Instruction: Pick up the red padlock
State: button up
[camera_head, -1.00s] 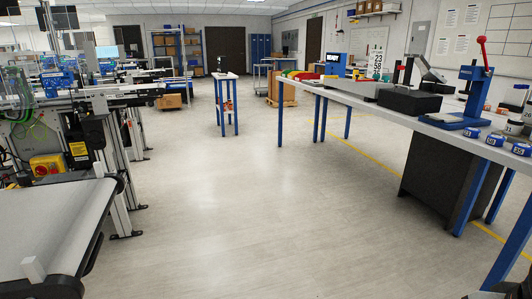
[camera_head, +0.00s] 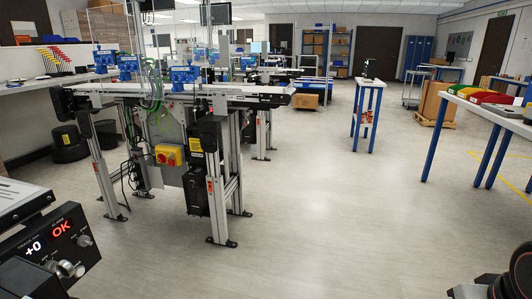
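I cannot make out a red padlock for certain in the head view. A yellow box with a red part (camera_head: 168,155) is mounted on the conveyor frame at left; the red part is too small to identify. Small reddish items (camera_head: 367,116) sit on the lower shelf of a narrow blue-legged table (camera_head: 368,83) farther back, also too small to name. My gripper is not in view; dark parts at the lower right corner may belong to my arm.
A belt conveyor (camera_head: 190,92) on metal legs stands at left. A dark control panel (camera_head: 55,245) reading "+0" and "OK" is close at lower left. A long blue-legged table with colored bins (camera_head: 490,97) is at right. Open floor (camera_head: 340,200) lies in the middle.

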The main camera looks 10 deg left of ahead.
aim_at(171, 163)
jog(key=i+j+u, duration=0.2)
jog(key=i+u, duration=0.25)
jog(key=i+j+u, duration=0.1)
jog(key=i+u, duration=0.3)
jog(key=i+l+u, duration=0.1)
jog(key=i+u, duration=0.45)
jog(key=i, duration=0.3)
jog(key=i+l+u, duration=0.2)
jog(key=i+l, duration=0.3)
jog(key=i, duration=0.3)
jog(key=i+l+u, duration=0.15)
jog(key=i+l, duration=0.45)
jog(key=i, duration=0.15)
